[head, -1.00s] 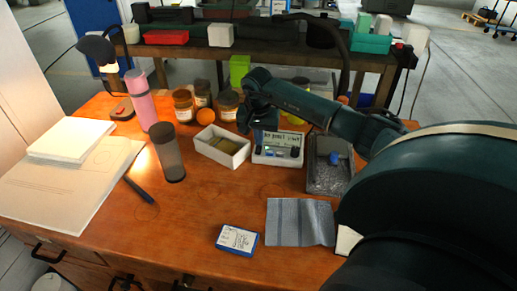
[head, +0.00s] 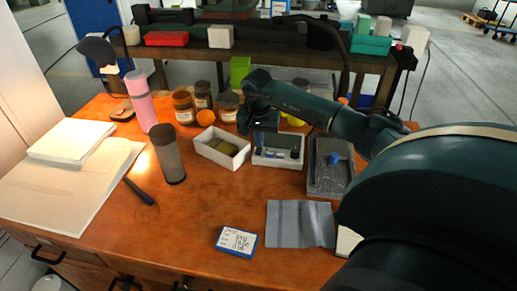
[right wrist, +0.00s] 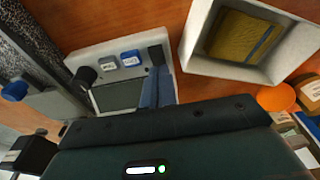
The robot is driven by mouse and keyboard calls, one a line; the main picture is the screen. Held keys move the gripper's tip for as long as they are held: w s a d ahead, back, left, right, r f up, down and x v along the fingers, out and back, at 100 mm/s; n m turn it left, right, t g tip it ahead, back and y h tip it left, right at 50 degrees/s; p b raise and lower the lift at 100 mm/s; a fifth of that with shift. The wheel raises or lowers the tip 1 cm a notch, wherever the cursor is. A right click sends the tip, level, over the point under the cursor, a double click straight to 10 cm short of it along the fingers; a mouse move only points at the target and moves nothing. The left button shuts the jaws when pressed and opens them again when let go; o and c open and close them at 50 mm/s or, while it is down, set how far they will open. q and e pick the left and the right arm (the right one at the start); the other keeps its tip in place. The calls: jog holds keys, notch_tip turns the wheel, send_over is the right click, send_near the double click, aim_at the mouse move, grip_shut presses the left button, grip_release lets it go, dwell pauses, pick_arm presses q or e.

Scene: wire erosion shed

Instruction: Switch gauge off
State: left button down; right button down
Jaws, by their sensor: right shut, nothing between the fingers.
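The gauge (head: 291,161) is a small pale box on the wooden desk, right of a white open tray. In the right wrist view the gauge (right wrist: 95,62) shows a dark, blank display (right wrist: 118,96), a blue button (right wrist: 131,58), a grey button (right wrist: 108,64), a round black knob (right wrist: 86,75) and a black part (right wrist: 156,54) at its other end. My right gripper (right wrist: 160,72) is shut and empty. Its fingers are over the gauge, close to the black part and partly covering the display. I cannot tell whether they touch. My left gripper is not in view.
Jars (head: 183,107) and an orange ball (head: 205,118) are behind.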

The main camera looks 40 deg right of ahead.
jog(key=shift+r+p, duration=1.9)
jog(key=shift+r, duration=1.2)
jog(key=shift+f, duration=0.1)
